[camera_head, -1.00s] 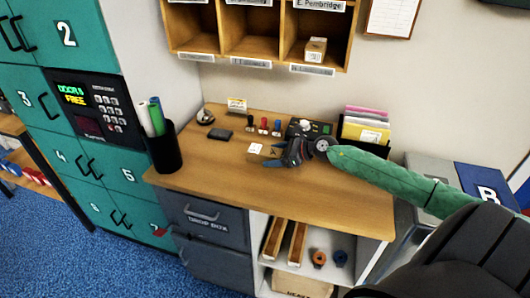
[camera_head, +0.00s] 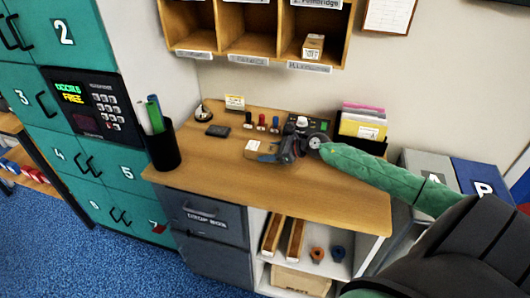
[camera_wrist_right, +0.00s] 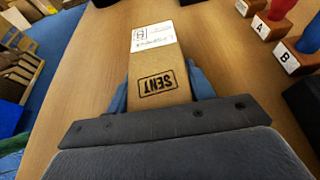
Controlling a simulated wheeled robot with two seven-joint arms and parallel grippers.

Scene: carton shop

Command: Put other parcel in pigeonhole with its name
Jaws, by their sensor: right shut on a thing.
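A small brown parcel (camera_wrist_right: 160,67) with a white label and a "SENT" stamp lies between the blue fingers of my right gripper (camera_wrist_right: 162,90) in the right wrist view. The gripper is shut on its sides. In the head view my right gripper (camera_head: 272,156) is low over the desk, and the parcel's white label (camera_head: 255,146) shows just past its fingers. I cannot tell whether the parcel touches the desk. The label's name is too small to read. The pigeonhole rack (camera_head: 228,60) hangs above, with name labels; another parcel (camera_head: 313,45) sits in its right-hand hole. My left gripper is out of view.
Stamps (camera_head: 262,123) stand behind the gripper on the desk (camera_head: 220,180). A pen cup (camera_head: 163,148) stands at the left, a dark pad (camera_head: 218,131) lies nearby, and a file holder (camera_head: 362,128) stands at the right. Teal lockers (camera_head: 105,180) flank the desk.

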